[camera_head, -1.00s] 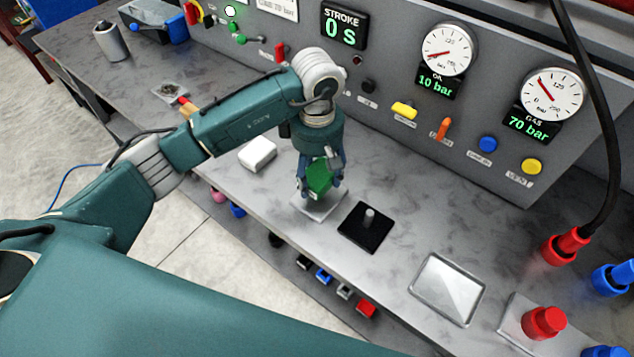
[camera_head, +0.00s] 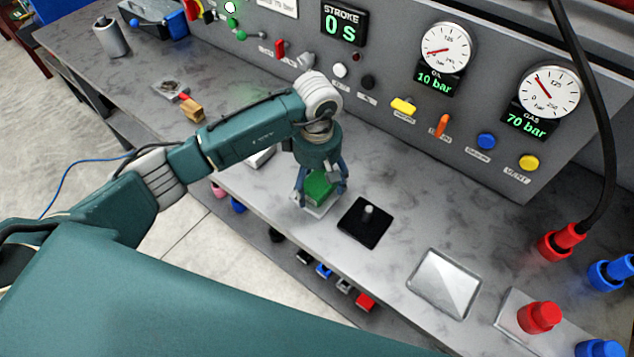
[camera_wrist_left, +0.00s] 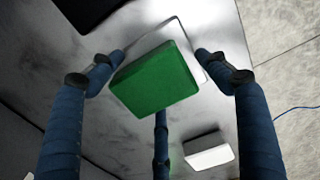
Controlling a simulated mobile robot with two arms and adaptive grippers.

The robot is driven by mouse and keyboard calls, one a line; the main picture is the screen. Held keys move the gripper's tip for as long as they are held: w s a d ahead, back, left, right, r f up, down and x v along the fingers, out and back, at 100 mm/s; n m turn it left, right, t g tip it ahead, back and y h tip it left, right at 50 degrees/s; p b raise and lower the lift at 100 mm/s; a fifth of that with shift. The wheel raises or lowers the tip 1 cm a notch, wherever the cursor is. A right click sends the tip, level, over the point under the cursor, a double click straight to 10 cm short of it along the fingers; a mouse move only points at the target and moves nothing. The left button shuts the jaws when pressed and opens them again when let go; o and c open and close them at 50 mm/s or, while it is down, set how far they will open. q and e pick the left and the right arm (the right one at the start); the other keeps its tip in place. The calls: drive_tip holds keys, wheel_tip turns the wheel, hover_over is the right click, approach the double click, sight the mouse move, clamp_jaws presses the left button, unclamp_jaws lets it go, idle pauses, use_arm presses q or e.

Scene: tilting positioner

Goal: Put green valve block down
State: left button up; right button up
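The green valve block (camera_head: 319,187) sits on a small pale square plate (camera_head: 317,211) on the bench, below my left gripper (camera_head: 320,190). In the left wrist view the block (camera_wrist_left: 155,80) lies between the spread fingers, with the plate's edge (camera_wrist_left: 181,27) showing behind it. The fingers of the left gripper (camera_wrist_left: 160,70) stand around the block, with a small gap at the right finger; the third finger's tip is partly hidden by the block. My right gripper is not in view.
A black square base with a grey peg (camera_head: 365,222) is just right of the plate. A metal tray (camera_head: 444,283) lies further right. A white block (camera_head: 262,158) is partly behind my arm. The control panel (camera_head: 400,120) rises behind; the front bench edge is close.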

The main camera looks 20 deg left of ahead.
sight(317, 183)
use_arm(q)
drive_tip(key=shift+r+p, duration=0.3)
wheel_tip(317, 183, up, 12)
drive_tip(key=b, duration=0.5)
drive_tip(key=shift+f, duration=0.15)
